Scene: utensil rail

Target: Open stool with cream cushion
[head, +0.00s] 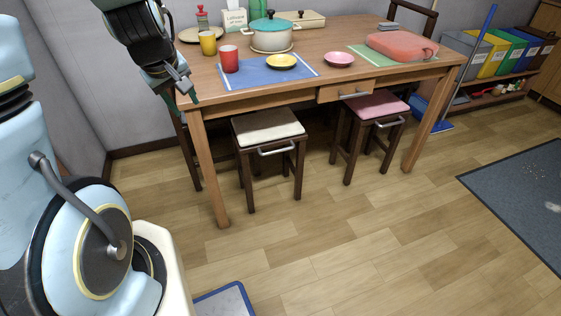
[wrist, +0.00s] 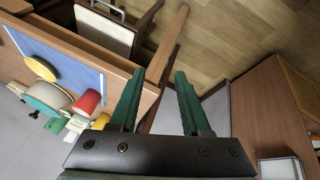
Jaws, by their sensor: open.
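The stool with the cream cushion (head: 267,125) stands under the front left part of the wooden table (head: 300,80). It has dark wooden legs and a metal bar handle (head: 276,149) on its front edge. Its cushion looks shut down flat on the frame. In the wrist view the stool's cushion (wrist: 105,28) shows at the upper left, with the handle beside it. My gripper (head: 187,92) is above the table's front left corner, up and left of the stool, apart from it. In the wrist view my gripper's green fingers (wrist: 157,105) are spread, with nothing between them.
A second stool with a pink cushion (head: 376,106) stands to the right. The table carries a red mug (head: 229,59), yellow mug (head: 208,43), pot (head: 270,34), plates and a red case (head: 401,46). The table's front left leg (head: 208,170) stands beside the stool.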

